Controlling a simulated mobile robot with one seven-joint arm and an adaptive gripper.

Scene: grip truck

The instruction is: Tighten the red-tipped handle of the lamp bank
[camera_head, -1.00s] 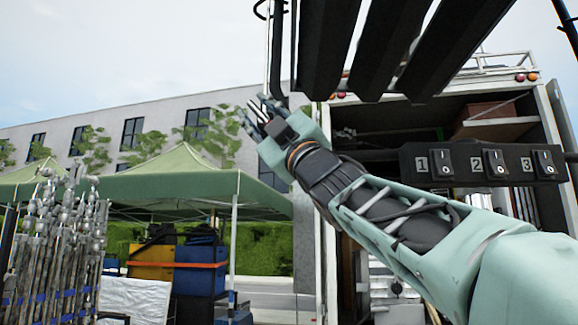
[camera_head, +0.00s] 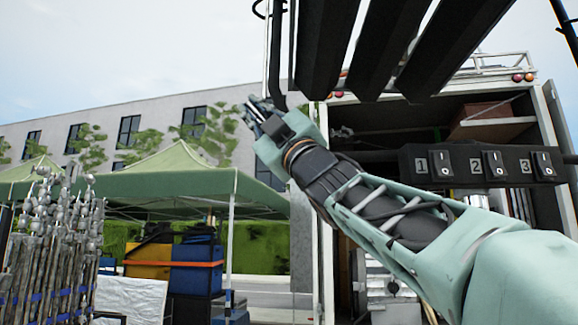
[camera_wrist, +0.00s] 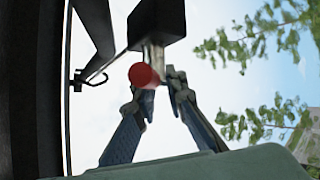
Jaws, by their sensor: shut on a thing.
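The red-tipped handle (camera_wrist: 144,76) shows in the wrist view as a round red end on a pale stem below a black block (camera_wrist: 157,22). In the head view my gripper (camera_head: 257,109) is raised beside a dark hanging pipe, and the handle cannot be made out there. The lamp bank (camera_head: 450,50) shows as long black bars overhead, right of my gripper.
A black box with numbered switches (camera_head: 483,163) stands at the right, before an open truck (camera_head: 555,120). Green tents (camera_head: 170,185), metal stands (camera_head: 50,240) and blue and yellow cases (camera_head: 198,270) are lower left.

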